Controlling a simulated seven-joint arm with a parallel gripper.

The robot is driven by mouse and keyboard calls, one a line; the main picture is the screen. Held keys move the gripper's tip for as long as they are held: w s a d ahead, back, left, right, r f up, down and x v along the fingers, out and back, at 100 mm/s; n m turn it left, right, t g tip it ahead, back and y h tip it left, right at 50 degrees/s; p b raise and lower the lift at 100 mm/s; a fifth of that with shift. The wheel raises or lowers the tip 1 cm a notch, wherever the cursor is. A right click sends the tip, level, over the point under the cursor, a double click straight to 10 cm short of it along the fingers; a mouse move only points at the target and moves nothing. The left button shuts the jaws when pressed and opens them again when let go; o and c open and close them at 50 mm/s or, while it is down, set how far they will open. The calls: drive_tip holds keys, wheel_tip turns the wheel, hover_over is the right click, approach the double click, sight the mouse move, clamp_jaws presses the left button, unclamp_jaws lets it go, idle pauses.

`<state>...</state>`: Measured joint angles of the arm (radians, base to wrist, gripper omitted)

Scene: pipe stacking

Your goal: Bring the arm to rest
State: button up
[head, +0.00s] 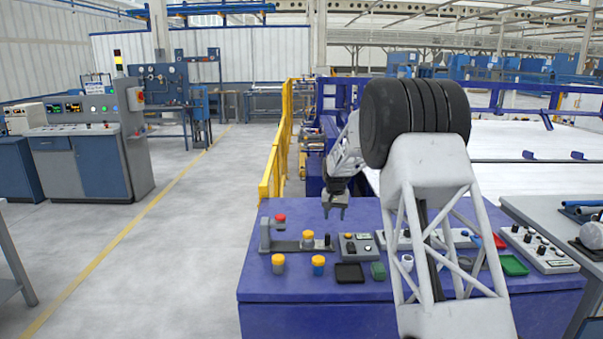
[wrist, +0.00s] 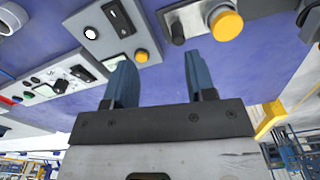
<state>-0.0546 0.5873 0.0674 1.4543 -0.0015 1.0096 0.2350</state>
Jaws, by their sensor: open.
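My gripper (head: 335,212) hangs in the air above the back part of the blue table (head: 300,290). Its fingers point down and stand apart, with nothing between them. In the wrist view, the two blue-grey fingers of my gripper (wrist: 158,85) are spread, with bare blue table top beyond them. My white arm (head: 425,160) rises at the right and hides part of the table and some things on it.
A yellow rail (head: 272,175) stands behind.

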drive_tip(key=s+d+r, duration=0.1)
drive_tip(key=s+r, duration=0.6)
drive_tip(key=s, duration=0.4)
drive_tip(key=s+d+r+t, duration=0.1)
drive_tip(key=s+d+r, duration=0.1)
drive_tip(key=s+r, duration=0.65)
drive_tip(key=s+d+r, duration=0.1)
drive_tip(key=s+r, duration=0.3)
drive_tip(key=s, duration=1)
drive_tip(key=s+d+f+n, duration=0.1)
drive_tip(key=s+f, duration=0.1)
drive_tip(key=s, duration=1.6)
drive_tip(key=s+f+t, duration=0.1)
drive_tip(key=s+f, duration=0.1)
drive_tip(key=s, duration=1.6)
drive_tip(key=shift+s+d+f+n, duration=0.2)
drive_tip(key=shift+s+d+n, duration=0.05)
drive_tip(key=shift+d+n, duration=0.15)
